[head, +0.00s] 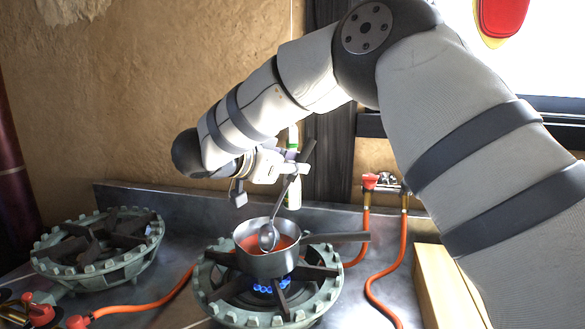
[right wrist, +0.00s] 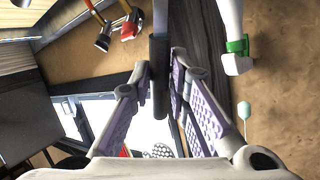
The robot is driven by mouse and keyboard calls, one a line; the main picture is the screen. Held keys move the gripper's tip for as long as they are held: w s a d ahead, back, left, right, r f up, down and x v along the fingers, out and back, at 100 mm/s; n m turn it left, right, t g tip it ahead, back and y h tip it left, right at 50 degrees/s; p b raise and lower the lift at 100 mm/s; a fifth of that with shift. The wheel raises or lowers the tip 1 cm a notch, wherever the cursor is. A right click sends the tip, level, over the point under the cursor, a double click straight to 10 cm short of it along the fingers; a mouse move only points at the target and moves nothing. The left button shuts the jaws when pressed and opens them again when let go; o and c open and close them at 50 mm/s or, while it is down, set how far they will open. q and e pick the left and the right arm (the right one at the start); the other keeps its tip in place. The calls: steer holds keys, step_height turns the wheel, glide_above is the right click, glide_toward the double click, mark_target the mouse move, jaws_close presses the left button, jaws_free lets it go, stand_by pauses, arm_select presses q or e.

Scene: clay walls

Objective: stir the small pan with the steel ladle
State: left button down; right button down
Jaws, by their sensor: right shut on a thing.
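The small pan (head: 268,264) is grey metal with its handle to the right. It sits on the front burner and holds red-orange liquid. The steel ladle (head: 268,238) is tilted, its bowl inside the pan at the liquid and its dark handle rising to the upper right. My right gripper (head: 292,170) is shut on the ladle's handle above the pan. In the right wrist view the dark handle (right wrist: 160,85) stands between the two fingers (right wrist: 160,78) with their purple pads. How deep the ladle's bowl sits is hard to tell. My left gripper is out of view.
The green burner (head: 217,300) under the pan has a blue flame (head: 268,286). A second burner (head: 95,262) at the left is empty. Orange hoses (head: 377,270) run across the metal counter. A wooden block (head: 447,290) lies at the right. A white thing with a green band (right wrist: 236,58) is near my gripper.

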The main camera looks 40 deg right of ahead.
step_height(320, 180, up, 6)
steer(key=s+d, duration=0.1)
steer(key=d, duration=0.1)
steer(key=shift+d+r, duration=0.25)
steer(key=shift+d, duration=0.05)
stand_by(0.8)
step_height(320, 180, up, 5)
stand_by(0.3)
